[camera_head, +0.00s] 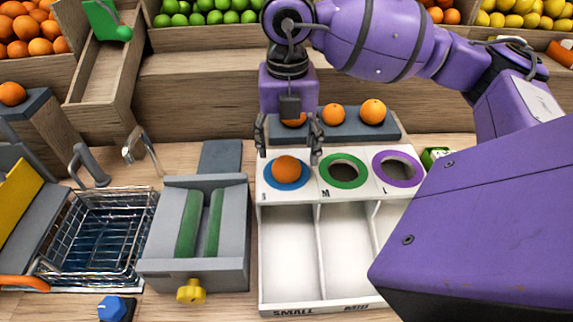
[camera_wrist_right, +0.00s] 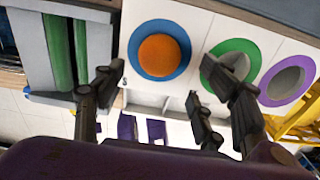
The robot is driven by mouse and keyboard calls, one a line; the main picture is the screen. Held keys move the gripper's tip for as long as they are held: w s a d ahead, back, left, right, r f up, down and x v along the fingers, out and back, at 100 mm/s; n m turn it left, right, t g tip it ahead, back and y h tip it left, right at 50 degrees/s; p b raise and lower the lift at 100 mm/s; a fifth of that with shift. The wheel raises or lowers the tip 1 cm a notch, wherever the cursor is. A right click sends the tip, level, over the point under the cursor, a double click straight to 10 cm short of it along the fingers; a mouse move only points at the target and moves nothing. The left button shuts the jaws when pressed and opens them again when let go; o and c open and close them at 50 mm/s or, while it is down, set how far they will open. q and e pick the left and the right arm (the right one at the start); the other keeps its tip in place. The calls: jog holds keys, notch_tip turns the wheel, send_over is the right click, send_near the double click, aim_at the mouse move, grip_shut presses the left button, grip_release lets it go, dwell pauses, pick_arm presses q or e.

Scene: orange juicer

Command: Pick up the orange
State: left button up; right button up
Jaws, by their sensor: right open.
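An orange (camera_head: 286,169) sits in the blue ring (camera_head: 268,183), the left one of three rings on the white sorter. My right gripper (camera_head: 288,142) is open, with its fingers pointing down just behind and above this orange. No contact with the orange shows. In the right wrist view, the orange (camera_wrist_right: 159,55) lies in the blue ring (camera_wrist_right: 135,44), beyond the gap between the spread fingers (camera_wrist_right: 158,86). More oranges rest on the grey stand (camera_head: 352,131): one (camera_head: 333,114), another (camera_head: 372,111), and one (camera_head: 293,119) partly hidden behind the right gripper. My left gripper is not in view.
The white sorter (camera_head: 264,250) has a green ring (camera_head: 330,182), a purple ring (camera_head: 383,184) and open bins in front. A grey press with green rollers (camera_head: 193,222) and a wire basket (camera_head: 110,205) stand left. Fruit crates line the back. My right arm covers the right side.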

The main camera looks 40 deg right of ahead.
aim_at(285, 159)
jog(key=f, duration=0.4)
jog(key=shift+w+a+f+p, duration=0.1)
jog(key=shift+w+f+p, duration=0.2)
jog(key=shift+w+f, duration=0.05)
jog(key=shift+f, duration=0.4)
jog(key=c, duration=1.2)
jog(key=shift+r, duration=0.15)
jog(key=shift+c, duration=0.2)
